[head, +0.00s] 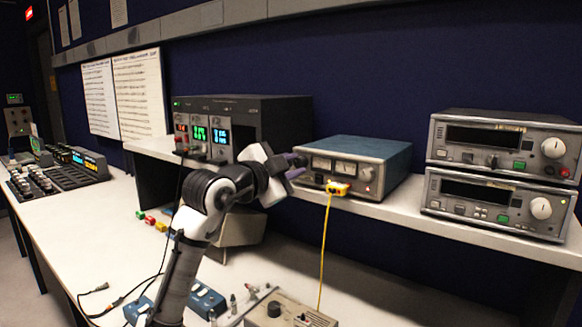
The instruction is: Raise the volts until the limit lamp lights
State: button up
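A teal-topped bench supply (378,152) with two pale analog meters (333,164) stands on the raised shelf. A small reddish spot, perhaps a lamp (368,171), shows at the right of its front panel; I cannot tell which lamp it is. A yellow plug (338,188) sits at the lower front of the supply, with a yellow cable hanging down. My gripper (298,166) is at the left end of the supply's front panel, its purplish fingertips close to or touching it. The fingers are too small to tell open from shut, and any knob there is hidden.
A black unit (270,115) with red, green and blue displays stands left on the shelf. Two stacked grey instruments (497,175) stand right. On the lower bench are coloured blocks (150,220), blue boxes (206,298), a beige knobbed box (285,312) and black cables.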

jog(key=o, duration=0.4)
jog(key=b+v, duration=0.4)
jog(key=v, duration=1)
